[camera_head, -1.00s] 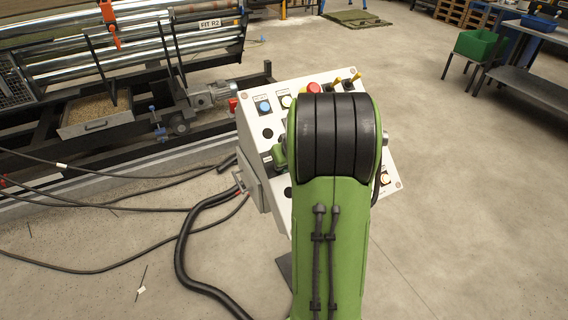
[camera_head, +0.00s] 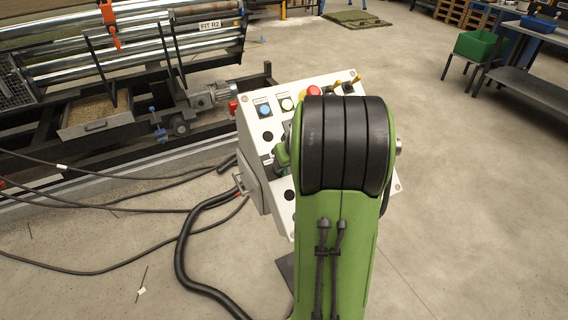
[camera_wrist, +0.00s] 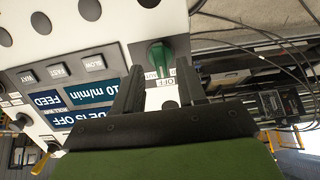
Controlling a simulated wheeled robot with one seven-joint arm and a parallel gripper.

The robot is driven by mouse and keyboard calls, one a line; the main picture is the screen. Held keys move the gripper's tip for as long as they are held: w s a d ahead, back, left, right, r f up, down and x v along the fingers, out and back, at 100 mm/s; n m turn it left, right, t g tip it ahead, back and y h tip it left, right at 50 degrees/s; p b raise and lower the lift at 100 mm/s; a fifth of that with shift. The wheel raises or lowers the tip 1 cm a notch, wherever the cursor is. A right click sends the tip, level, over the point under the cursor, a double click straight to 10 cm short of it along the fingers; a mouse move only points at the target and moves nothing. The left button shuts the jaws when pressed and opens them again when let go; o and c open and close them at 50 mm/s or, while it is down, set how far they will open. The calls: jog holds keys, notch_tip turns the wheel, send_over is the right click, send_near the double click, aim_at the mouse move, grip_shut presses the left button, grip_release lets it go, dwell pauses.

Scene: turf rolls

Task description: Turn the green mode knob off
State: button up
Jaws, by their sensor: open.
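The green mode knob (camera_wrist: 159,56) is in the wrist view, on the white panel just beyond my fingertips. The knob and my gripper's tips are hard to make out there.
Black cables (camera_head: 190,240) lie on the floor at left. A roller machine (camera_head: 130,50) stands behind.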

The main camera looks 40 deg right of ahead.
jog(key=p+v, duration=0.3)
jog(key=v, duration=0.9)
jog(key=shift+r, duration=0.3)
